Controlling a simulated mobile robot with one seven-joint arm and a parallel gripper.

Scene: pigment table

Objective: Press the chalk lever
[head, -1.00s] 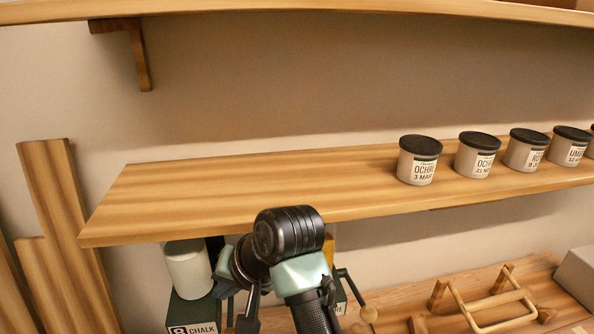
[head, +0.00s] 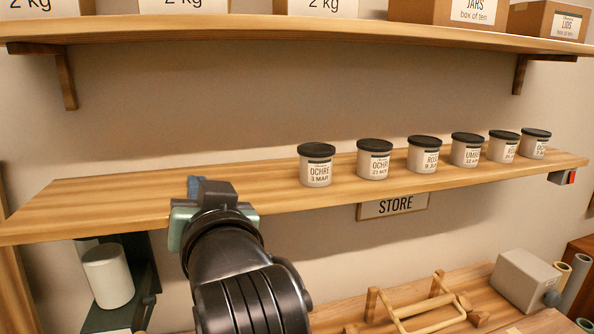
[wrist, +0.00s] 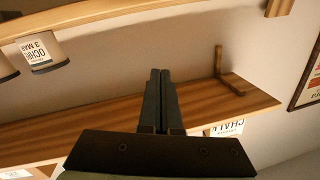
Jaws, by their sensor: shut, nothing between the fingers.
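The chalk dispenser shows in part at the lower left of the head view, as a white cylinder (head: 108,277) on a dark green stand (head: 105,318) under the shelf. In the wrist view, which is upside down, a CHALK label (wrist: 226,128) shows at the right, partly cut off by the gripper mount. My gripper (wrist: 160,72) is shut and empty, apart from the label.
A wooden shelf (head: 250,195) with several dark-lidded jars (head: 316,165) runs across the middle, a STORE sign (head: 393,206) below it. A higher shelf (head: 300,27) carries boxes. A wooden rack (head: 425,305) and a grey box (head: 525,280) stand lower right.

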